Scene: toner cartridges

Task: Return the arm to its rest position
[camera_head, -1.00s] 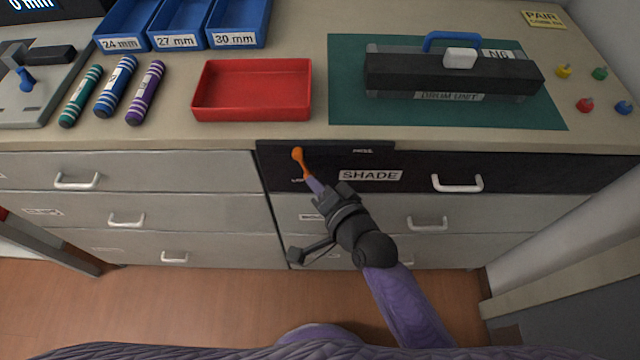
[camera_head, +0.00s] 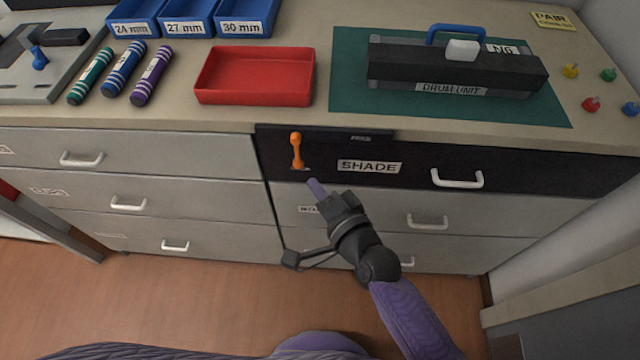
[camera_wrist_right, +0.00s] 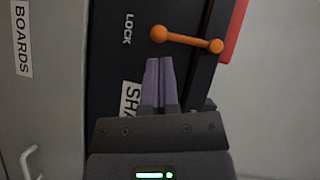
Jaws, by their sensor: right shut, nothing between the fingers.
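My right gripper (camera_head: 315,188) is shut and empty, just below and to the right of the orange lever (camera_head: 296,150) in the head view. The lever sits on the black SHADE drawer front (camera_head: 410,170) and stands upright there. In the right wrist view the gripper's purple fingers (camera_wrist_right: 158,82) are together, and the orange lever (camera_wrist_right: 188,40) lies beyond their tips, apart from them. The word LOCK shows beside the lever in that view. My left gripper is not in view.
On the counter stand a red tray (camera_head: 255,99), blue bins (camera_head: 190,28), striped cartridges (camera_head: 122,72) and a drum unit (camera_head: 455,66) on a green mat (camera_head: 345,90). White drawer handles (camera_head: 457,182) stick out in front. Free floor (camera_head: 190,290) lies below.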

